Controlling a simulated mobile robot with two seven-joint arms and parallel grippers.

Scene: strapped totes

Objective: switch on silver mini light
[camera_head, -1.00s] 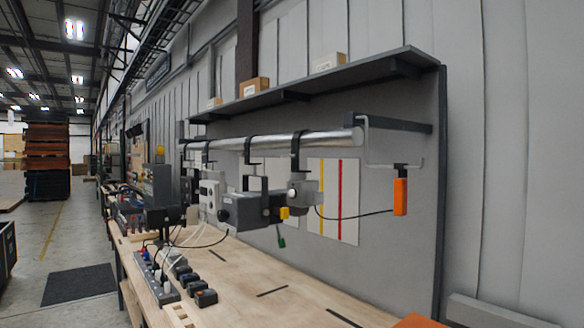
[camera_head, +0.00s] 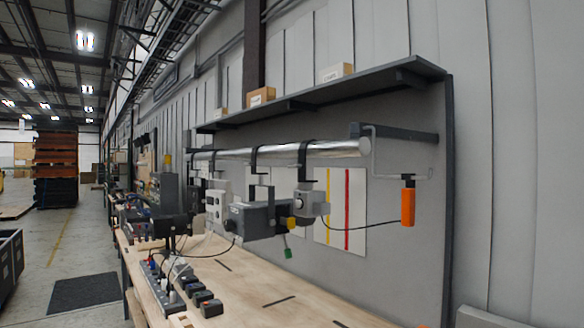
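Several grey devices hang from a silver bar (camera_head: 290,152) under a shelf. They include a dark grey box-shaped device (camera_head: 248,219) and a lighter grey round-fronted head (camera_head: 309,203) at its right end. A pale boxy unit (camera_head: 217,203) hangs further left. I cannot tell which of these is the silver mini light, and I see no lit lamp among them. Neither of my grippers is in view.
The wooden workbench (camera_head: 270,278) below carries a power strip (camera_head: 163,291) and several small dark blocks (camera_head: 211,308). An orange handle (camera_head: 408,205) hangs at the right with a black cable. A shelf (camera_head: 330,94) juts out above. Open floor lies left.

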